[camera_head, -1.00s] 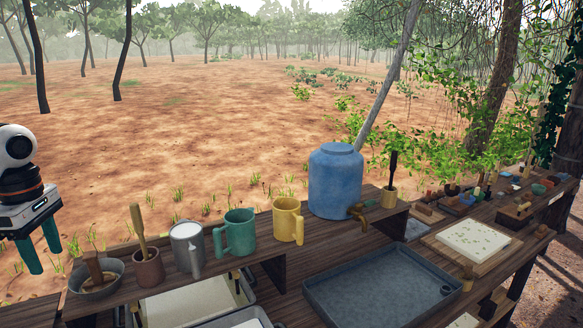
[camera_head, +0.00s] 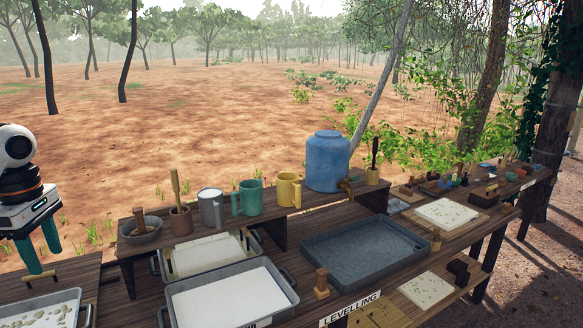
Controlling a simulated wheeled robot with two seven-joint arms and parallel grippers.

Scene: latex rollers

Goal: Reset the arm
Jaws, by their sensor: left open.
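My left gripper (camera_head: 41,250) is at the left edge of the head view, with its two green fingers pointing down. It is open and nothing shows between the fingers. It hangs over the left end of the bench, left of the grey bowl (camera_head: 140,236). Whether it touches anything below cannot be told. My right gripper is not in view.
A raised shelf (camera_head: 290,220) carries the bowl, a brown pot (camera_head: 180,222), a grey mug (camera_head: 211,209), green mug (camera_head: 248,197), yellow mug (camera_head: 288,190) and blue tank (camera_head: 327,163). White-filled trays (camera_head: 228,300) and an empty grey tray (camera_head: 365,256) are below.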

